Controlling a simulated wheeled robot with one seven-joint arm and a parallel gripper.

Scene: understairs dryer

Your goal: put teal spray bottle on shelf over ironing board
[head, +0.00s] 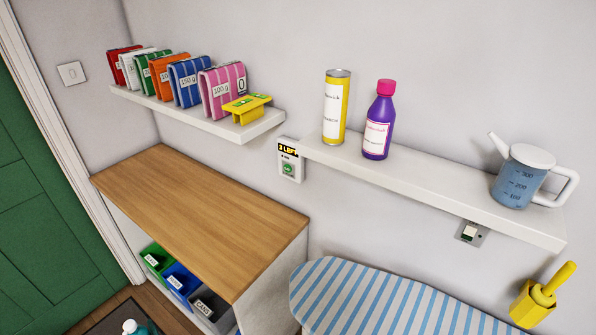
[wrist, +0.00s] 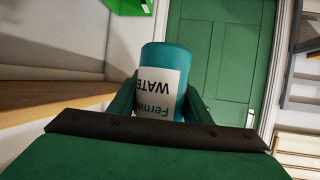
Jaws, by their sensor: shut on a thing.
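The teal spray bottle (wrist: 168,58) is in the wrist view with a white label that reads upside down there. My gripper (wrist: 160,95) is shut on it, with a green finger on either side. In the head view a teal and white top (head: 138,328) shows at the bottom left edge, probably the same bottle; the rest is cut off. The white shelf (head: 430,187) over the ironing board (head: 375,300) is at the right of the head view, well away from that top.
The shelf bears a yellow canister (head: 336,108), a purple bottle (head: 378,125) and a blue jug (head: 522,180), with free room between purple bottle and jug. A wooden counter (head: 200,210) stands left, below a second shelf (head: 250,128) with coloured packets. A green door (wrist: 215,50) is behind the bottle.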

